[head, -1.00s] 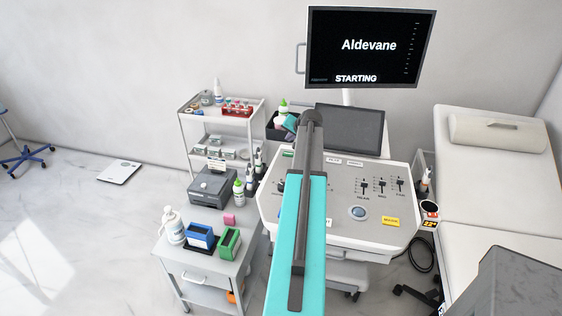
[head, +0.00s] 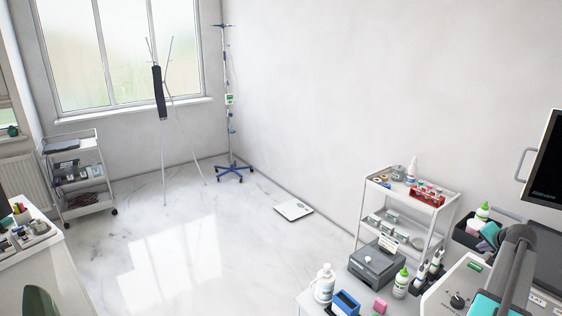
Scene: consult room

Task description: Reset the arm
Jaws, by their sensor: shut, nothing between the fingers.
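Part of my arm shows at the lower right of the head view, a dark grey link with teal sides (head: 508,270). Its rounded dark top end stands in front of the console (head: 458,290), which is cut off by the right edge. My gripper is not visible in this view, so its fingers and anything near them are hidden.
A white trolley (head: 385,186) with a red tube rack (head: 427,196) stands left of the console. A bottle (head: 325,283) and a grey box (head: 377,263) are in front of it. The middle floor (head: 200,240) is clear.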

